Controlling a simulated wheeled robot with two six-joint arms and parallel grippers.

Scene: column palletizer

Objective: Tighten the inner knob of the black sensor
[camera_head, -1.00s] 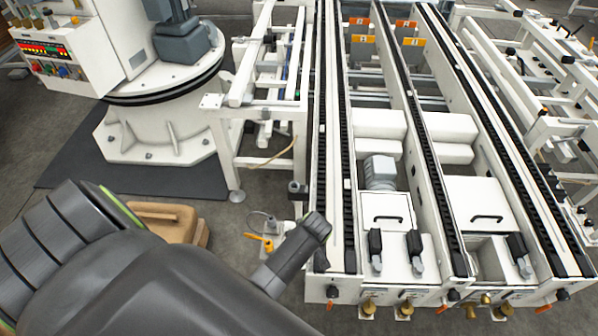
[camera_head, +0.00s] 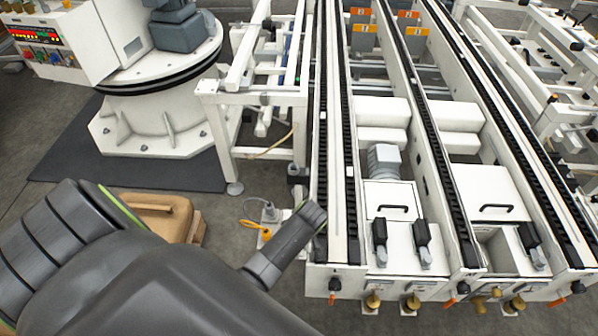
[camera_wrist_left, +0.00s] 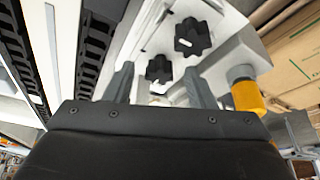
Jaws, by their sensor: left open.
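In the left wrist view, two black star-shaped knobs sit on a pale grey and white bracket (camera_wrist_left: 138,42). The nearer knob (camera_wrist_left: 158,68) is between the fingers of my open left gripper (camera_wrist_left: 158,73), with space on both sides. The other knob (camera_wrist_left: 192,37) is farther up and to the right. I cannot tell whether a finger touches the bracket. In the head view, the dark end of my left arm (camera_head: 290,243) reaches over the conveyor's front left corner; its fingertips and the knobs are hidden there. No black sensor body is clearly recognizable. My right gripper is not in view.
An orange-yellow fitting (camera_wrist_left: 246,94) stands close right of the right finger. The conveyor's white rail and black chain (camera_wrist_left: 88,45) run close on the left.

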